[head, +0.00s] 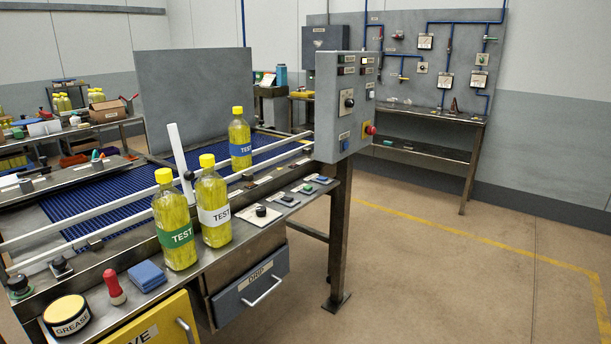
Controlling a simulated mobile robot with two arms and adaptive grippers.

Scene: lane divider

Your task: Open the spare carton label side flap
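A small brown box (108,112), which looks like a carton, stands far off on the bench at the back left. One piece at its right side sticks up like a flap. It is too small to read any label or to tell which side is the label side, and I cannot tell whether it is the spare carton. No other carton is clear in the head view. Neither of my grippers is in view.
A conveyor with a blue belt (90,215) and white rails fills the left. Bottles with green (176,236), white (214,215) and blue (240,148) labels stand along it. A control box (344,105) rises at its end. The floor (430,270) at right is clear.

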